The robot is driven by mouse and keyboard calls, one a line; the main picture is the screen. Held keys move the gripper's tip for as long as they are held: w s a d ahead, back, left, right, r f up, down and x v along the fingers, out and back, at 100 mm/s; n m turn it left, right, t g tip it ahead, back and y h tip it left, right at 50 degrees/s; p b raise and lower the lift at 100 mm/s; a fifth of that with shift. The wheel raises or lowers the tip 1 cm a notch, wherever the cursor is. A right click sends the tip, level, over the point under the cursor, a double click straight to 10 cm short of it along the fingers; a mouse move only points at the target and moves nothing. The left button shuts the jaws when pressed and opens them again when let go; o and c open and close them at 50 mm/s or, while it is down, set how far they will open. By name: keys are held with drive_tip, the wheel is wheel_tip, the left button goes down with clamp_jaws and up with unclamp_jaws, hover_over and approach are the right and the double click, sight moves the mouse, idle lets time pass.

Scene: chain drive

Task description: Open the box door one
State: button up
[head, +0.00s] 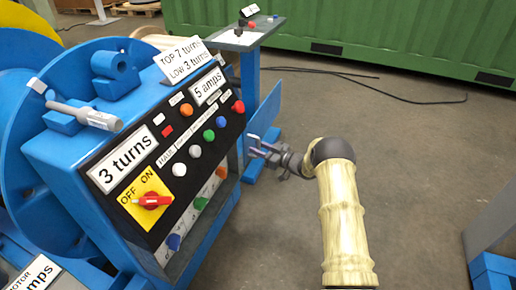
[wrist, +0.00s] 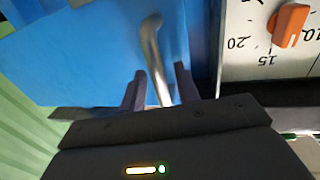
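The blue control box (head: 60,165) stands at the left in the head view. A blue panel with a curved silver handle (wrist: 153,55) fills the middle of the wrist view; I take it as the box door (wrist: 85,50). In the head view a thin grey-blue panel (head: 264,112) stands at the box's right side; I cannot tell if it is this door. My gripper (wrist: 160,88) has its two dark fingers apart, one on each side of the handle, with small gaps showing. In the head view my gripper (head: 262,150) is at the box's right side.
The box front carries coloured buttons and a red switch (head: 152,201). A white dial plate with an orange knob (wrist: 288,22) sits right of the door in the wrist view. A blue stand (head: 250,75) is behind. Open floor (head: 400,150) lies to the right.

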drive_tip(key=p+v, duration=0.5)
drive_tip(key=v, duration=1.2)
drive_tip(key=w+r+m+t+h, duration=0.2)
drive_tip(key=w+r+m+h, duration=0.15)
drive_tip(key=r+h, duration=0.4)
drive_tip(key=s+d+r+m+g+h, duration=0.1)
drive_tip(key=s+d+r+m+h, duration=0.15)
drive_tip(key=s+r+h, duration=0.3)
drive_tip(key=s+a+r+m+g+h+p, duration=0.1)
drive_tip(key=s+a+m+g, duration=0.15)
drive_tip(key=s, duration=0.75)
drive_tip(key=s+a+r+m+g, duration=0.1)
drive_tip(key=s+r+g, duration=0.15)
drive_tip(key=s, duration=0.65)
drive_tip(key=s+a+r+m+g+h+p, duration=0.15)
drive_tip(key=s+g, duration=0.25)
drive_tip(key=s, duration=0.6)
drive_tip(key=w+p+v, duration=0.2)
drive_tip(key=p+v, duration=1)
drive_tip(key=w+d+r+p+v, duration=0.1)
drive_tip(key=w+p+v, duration=0.2)
drive_tip(key=p+v, duration=0.9)
drive_tip(key=w+d+p+v, duration=0.1)
drive_tip(key=w+p+v, duration=0.1)
drive_tip(key=p+v, duration=1)
drive_tip(key=shift+w+r+y+p, duration=0.2)
drive_tip(key=shift+r+y+p, duration=0.15)
drive_tip(key=shift+r+p, duration=0.25)
